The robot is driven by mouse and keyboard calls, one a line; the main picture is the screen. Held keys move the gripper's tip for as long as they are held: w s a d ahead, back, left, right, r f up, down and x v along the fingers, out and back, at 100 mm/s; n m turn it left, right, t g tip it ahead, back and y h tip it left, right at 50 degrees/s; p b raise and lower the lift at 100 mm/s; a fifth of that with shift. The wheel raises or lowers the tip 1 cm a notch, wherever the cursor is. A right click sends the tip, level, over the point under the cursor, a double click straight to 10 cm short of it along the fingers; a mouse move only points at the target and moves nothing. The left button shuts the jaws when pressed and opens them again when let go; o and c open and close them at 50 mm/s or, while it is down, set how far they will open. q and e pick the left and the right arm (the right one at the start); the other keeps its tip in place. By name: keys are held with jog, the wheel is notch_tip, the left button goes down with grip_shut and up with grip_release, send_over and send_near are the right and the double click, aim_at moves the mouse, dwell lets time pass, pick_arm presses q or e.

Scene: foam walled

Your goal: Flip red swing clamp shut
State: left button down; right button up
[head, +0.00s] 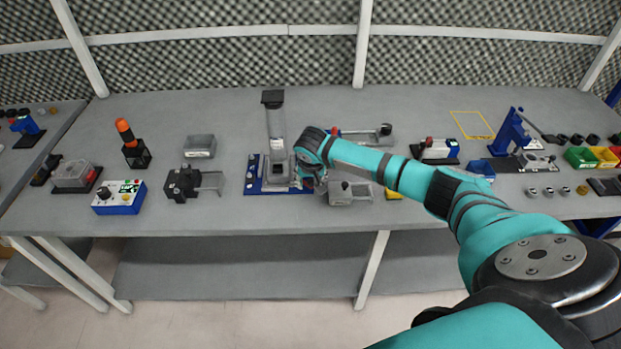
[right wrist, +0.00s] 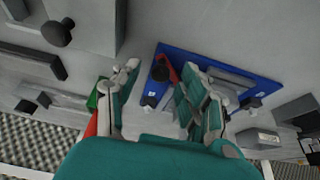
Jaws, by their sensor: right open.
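The red swing clamp arm (right wrist: 169,68) shows in the right wrist view as a thin red bar with a black knob (right wrist: 160,74). It lies over the edge of a blue base plate (right wrist: 205,62). In the head view the blue base plate (head: 252,186) is on the table, and the clamp is hidden by my wrist or too small to tell. My right gripper (head: 309,182) is low over the plate's right side. Contact cannot be told. My left gripper is not in view.
A red-handled fixture (head: 375,135) lies behind my arm. The table's front edge is clear.

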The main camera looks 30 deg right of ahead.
grip_shut()
jog(key=shift+d, duration=0.1)
jog(key=shift+d+r+n+y+p, duration=0.1)
jog(key=shift+d+n+y+p, duration=0.15)
jog(key=shift+n+p, duration=0.35)
jog(key=shift+w+d+n+y+p, duration=0.15)
jog(key=shift+d+n+y, duration=0.1)
jog(key=shift+n, duration=0.35)
jog(key=shift+d+n+y+p, duration=0.1)
jog(key=shift+n+y+p, duration=0.1)
jog(key=shift+n, duration=0.4)
jog(key=shift+w+d+n+t+y, duration=0.15)
jog(key=shift+d+n+y, duration=0.1)
jog(key=shift+n, duration=0.35)
jog(key=shift+w+d+n+t+y, duration=0.15)
jog(key=shift+n+y, duration=0.1)
jog(key=shift+n, duration=0.35)
jog(key=shift+w+d+n+y+b, duration=0.25)
jog(key=shift+n+b, duration=0.25)
jog(key=shift+n, duration=0.2)
jog(key=shift+w+d+n+y+b, duration=0.1)
jog(key=shift+n+y+b, duration=0.15)
jog(key=shift+n+b, duration=0.35)
